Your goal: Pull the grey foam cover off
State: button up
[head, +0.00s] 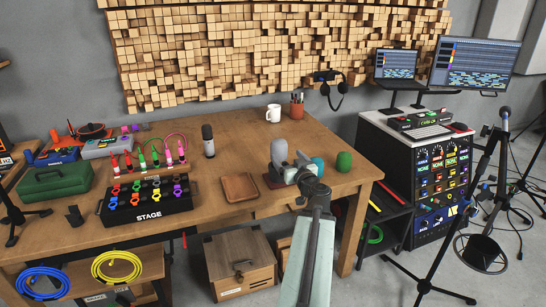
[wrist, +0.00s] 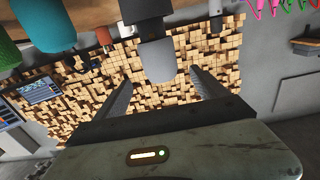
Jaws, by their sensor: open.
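The grey foam cover (head: 279,151) is a rounded, upright shape above a reddish-brown base near the table's right front. In the wrist view, which is upside down, a light grey rounded end (wrist: 157,62) below a darker section appears to be this cover. My gripper (head: 299,165) is just right of the cover in the head view and hides part of the base. In the wrist view my gripper (wrist: 162,76) is open, its two fingers apart on either side of the grey end. I see no contact, and the depth between them is unclear.
A teal cover (head: 318,166) and a green cover (head: 343,161) stand close on the right. A mug (head: 273,113) and a pen cup (head: 297,106) stand behind.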

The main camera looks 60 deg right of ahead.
aim_at(281, 152)
jog(key=shift+w+f, duration=0.15)
jog(key=shift+w, duration=0.65)
jog(key=shift+s+d, duration=0.1)
jog(key=shift+d+r, duration=0.2)
jog(key=shift+d, duration=0.1)
jog(key=shift+x, duration=1.15)
jog(key=x, duration=0.5)
jog(key=shift+f, duration=0.2)
jog(key=c, duration=1.4)
jog(key=shift+r, duration=0.15)
notch_tip(281, 152, up, 20)
jog(key=p, duration=2)
